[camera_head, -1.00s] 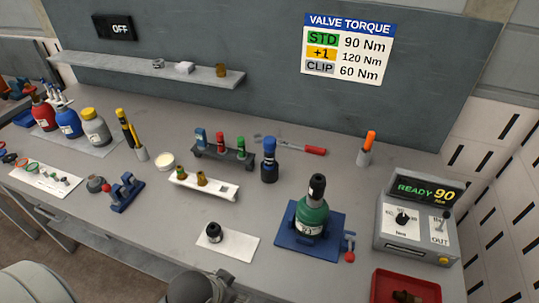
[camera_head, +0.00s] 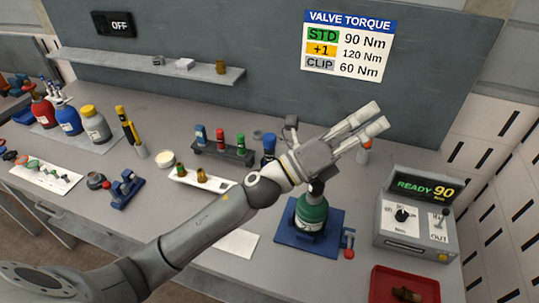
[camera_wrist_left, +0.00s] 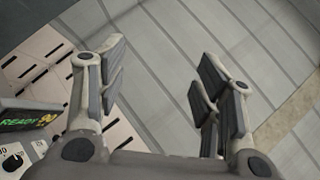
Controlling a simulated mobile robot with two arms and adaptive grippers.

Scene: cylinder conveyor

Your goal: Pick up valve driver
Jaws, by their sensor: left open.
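I cannot tell for sure which item is the valve driver; a blue tool with a dark body (camera_head: 269,145) stands on the bench, partly hidden behind my left arm. A green cylinder (camera_head: 311,213) with a dark top stands upright in a blue base (camera_head: 290,233). My left gripper (camera_head: 376,118) is open and empty, raised above the bench, its fingers pointing up and right past the cylinder. In the left wrist view the open fingers (camera_wrist_left: 160,85) have nothing between them. My right gripper is not in view.
The torque console (camera_head: 417,215) reads READY 90 at the right. A red tray (camera_head: 385,290) lies in front of it. A holder with an orange-topped tool (camera_head: 365,152) stands behind my gripper.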

